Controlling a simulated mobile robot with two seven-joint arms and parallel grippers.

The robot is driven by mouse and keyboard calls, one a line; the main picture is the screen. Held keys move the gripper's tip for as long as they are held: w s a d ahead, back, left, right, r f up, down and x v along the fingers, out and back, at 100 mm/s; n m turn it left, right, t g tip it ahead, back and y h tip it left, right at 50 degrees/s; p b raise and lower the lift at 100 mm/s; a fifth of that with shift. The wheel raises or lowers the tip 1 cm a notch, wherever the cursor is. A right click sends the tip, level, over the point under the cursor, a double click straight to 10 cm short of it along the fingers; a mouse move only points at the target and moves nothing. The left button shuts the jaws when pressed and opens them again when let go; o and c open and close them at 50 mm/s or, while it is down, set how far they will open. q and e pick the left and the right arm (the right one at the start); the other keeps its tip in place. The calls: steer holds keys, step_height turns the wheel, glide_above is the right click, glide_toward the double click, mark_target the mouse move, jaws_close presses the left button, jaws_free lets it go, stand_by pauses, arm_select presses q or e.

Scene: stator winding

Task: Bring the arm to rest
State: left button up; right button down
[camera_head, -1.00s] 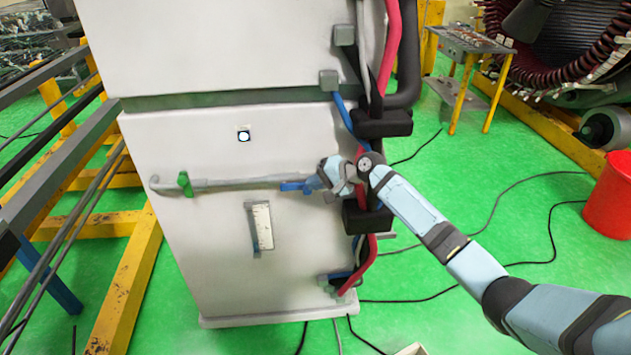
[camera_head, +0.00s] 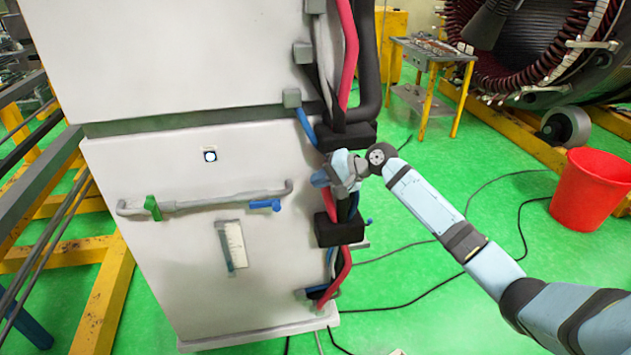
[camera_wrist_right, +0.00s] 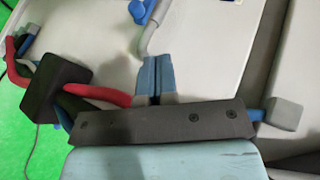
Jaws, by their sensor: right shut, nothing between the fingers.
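My right arm comes in from the lower right in the head view. Its gripper (camera_head: 322,176) is shut and empty, in front of the right edge of the white cabinet (camera_head: 130,260), beside the thick red and black cables. In the right wrist view the two blue fingers (camera_wrist_right: 155,75) lie together with nothing between them. A grey bar handle (camera_head: 215,200) runs across the cabinet front, with a green clip (camera_head: 153,208) at its left and a blue clip (camera_head: 263,206) near its right end. The gripper is apart from the blue clip. My left gripper is not in view.
Black cable clamps (camera_head: 340,230) and a red cable (camera_head: 348,60) run down the cabinet's right side, close to the gripper. A red bucket (camera_head: 590,190), a yellow-legged table (camera_head: 430,55) and a large stator (camera_head: 540,45) stand at the right. Green floor between them is mostly open.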

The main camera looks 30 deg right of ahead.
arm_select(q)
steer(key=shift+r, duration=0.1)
arm_select(e)
steer(key=s+a+f+n+h, duration=0.1)
steer(key=s+a+f, duration=0.2)
steer(key=s+f, duration=0.3)
steer(key=s+a+f+n+t+h+p, duration=0.1)
steer(key=s+a+f+n, duration=0.2)
steer(key=f, duration=0.4)
steer(key=s+a+f+h, duration=0.1)
steer(key=s+a+f, duration=0.2)
steer(key=s+f, duration=0.35)
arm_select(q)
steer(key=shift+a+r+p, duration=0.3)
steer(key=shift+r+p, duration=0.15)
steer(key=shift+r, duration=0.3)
arm_select(e)
steer(key=s+a+f+n+t+h, duration=0.1)
steer(key=s+a+f+n, duration=0.1)
steer(key=s, duration=0.8)
steer(key=s+a+f+n+h, duration=0.1)
steer(key=s+a+f+n, duration=0.2)
steer(key=s, duration=0.7)
steer(key=shift+s+a+f+n+t+h, duration=0.2)
steer(key=shift+s+a+n+t+h, duration=0.15)
steer(key=shift+n, duration=0.25)
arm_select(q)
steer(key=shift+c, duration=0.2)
